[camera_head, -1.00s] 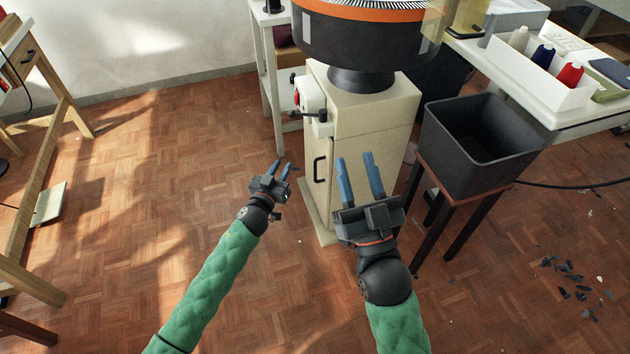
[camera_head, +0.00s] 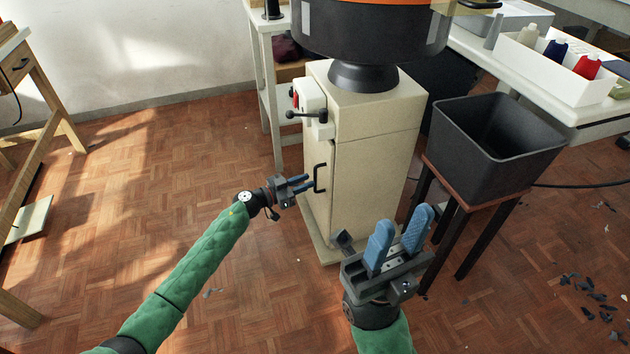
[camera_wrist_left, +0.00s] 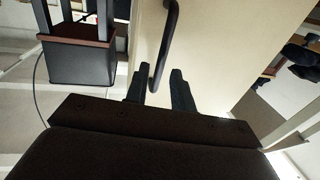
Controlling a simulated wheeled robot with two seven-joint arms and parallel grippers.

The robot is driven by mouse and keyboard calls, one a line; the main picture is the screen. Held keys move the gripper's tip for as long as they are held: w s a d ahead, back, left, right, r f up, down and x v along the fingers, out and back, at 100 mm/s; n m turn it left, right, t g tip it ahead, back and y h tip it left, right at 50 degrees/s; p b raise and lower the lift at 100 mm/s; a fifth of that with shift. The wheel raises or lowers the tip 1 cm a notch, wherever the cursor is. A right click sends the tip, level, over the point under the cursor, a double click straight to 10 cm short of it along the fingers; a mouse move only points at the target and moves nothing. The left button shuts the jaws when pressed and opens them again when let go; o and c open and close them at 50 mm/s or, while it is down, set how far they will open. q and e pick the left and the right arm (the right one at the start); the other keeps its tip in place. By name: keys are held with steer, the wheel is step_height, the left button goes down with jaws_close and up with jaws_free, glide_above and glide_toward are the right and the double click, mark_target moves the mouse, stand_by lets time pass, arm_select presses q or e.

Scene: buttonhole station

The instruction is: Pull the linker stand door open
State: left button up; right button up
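The linker stand (camera_head: 375,145) is a cream cabinet under the black round machine, and its door (camera_head: 321,210) looks closed. A black bar handle (camera_head: 317,178) is fixed upright on the door. My left gripper (camera_head: 306,183) is open, its blue fingers pointing at the handle from the left. In the left wrist view the handle (camera_wrist_left: 166,45) runs down to between the two fingertips (camera_wrist_left: 157,82); I cannot tell whether they touch it. My right gripper (camera_head: 402,232) is open and empty, in front of the stand's right side.
A black bin (camera_head: 490,150) on a dark-legged stool stands right of the cabinet. A white box with lever (camera_head: 310,105) sits on the cabinet's upper left side. A white shelf table (camera_head: 268,80) stands behind.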

mark_target(315, 192)
arm_select(q)
steer(key=shift+b+x, duration=0.45)
steer(key=shift+x, duration=1.7)
jaws_close()
